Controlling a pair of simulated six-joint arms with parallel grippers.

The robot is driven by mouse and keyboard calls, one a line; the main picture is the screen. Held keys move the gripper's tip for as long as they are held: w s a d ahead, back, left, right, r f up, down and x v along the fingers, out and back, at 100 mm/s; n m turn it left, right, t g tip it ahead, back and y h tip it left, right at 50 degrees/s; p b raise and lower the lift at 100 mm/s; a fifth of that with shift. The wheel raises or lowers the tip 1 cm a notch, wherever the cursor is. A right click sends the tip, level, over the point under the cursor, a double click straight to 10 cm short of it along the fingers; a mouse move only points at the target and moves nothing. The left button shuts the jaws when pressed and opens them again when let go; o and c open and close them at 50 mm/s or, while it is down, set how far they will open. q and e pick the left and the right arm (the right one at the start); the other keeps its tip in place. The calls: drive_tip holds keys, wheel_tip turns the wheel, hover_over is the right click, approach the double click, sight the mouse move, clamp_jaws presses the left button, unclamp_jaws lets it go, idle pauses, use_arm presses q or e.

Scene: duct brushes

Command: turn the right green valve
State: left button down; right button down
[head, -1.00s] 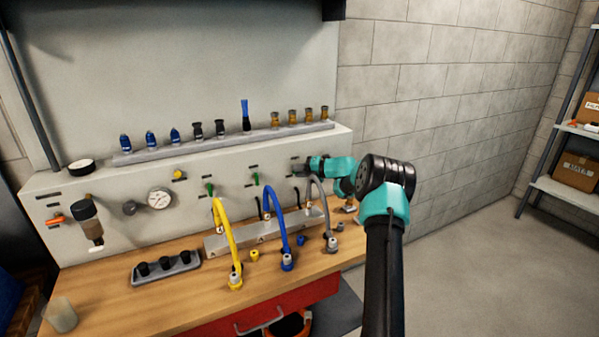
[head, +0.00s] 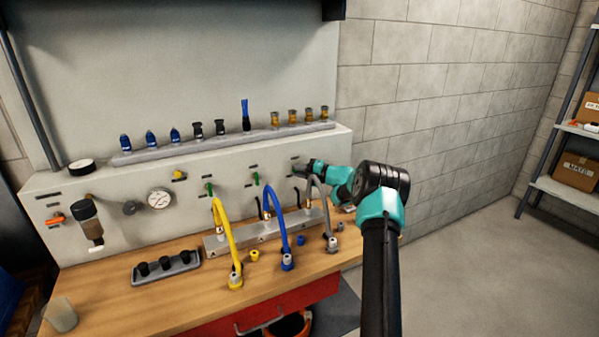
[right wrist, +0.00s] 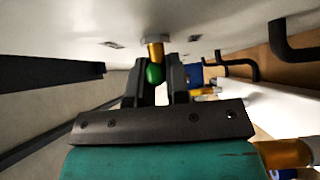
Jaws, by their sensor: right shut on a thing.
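The right green valve shows in the right wrist view as a green handle (right wrist: 154,73) on a brass stem that comes out of the pale panel. My right gripper (right wrist: 160,75) is shut on this handle, one finger on each side of it. In the head view my right gripper (head: 302,170) is at the panel's right end and hides the valve. Two other green valves, the left one (head: 209,188) and the middle one (head: 256,179), are on the panel to its left. My left gripper is not in view.
Yellow (head: 222,225), blue (head: 274,215) and grey (head: 322,200) hoses arch in front of the panel, the grey one close to my right gripper. A rail (head: 225,145) with several brushes and fittings runs above. The wooden bench (head: 190,295) has free room in front.

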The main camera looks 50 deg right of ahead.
drive_tip(key=c, duration=1.1)
unclamp_jaws()
drive_tip(key=shift+c, duration=0.2)
drive_tip(key=shift+s, duration=0.1)
drive_tip(key=v, duration=1.7)
drive_tip(key=shift+s, duration=0.15)
drive_tip(key=shift+r, duration=0.1)
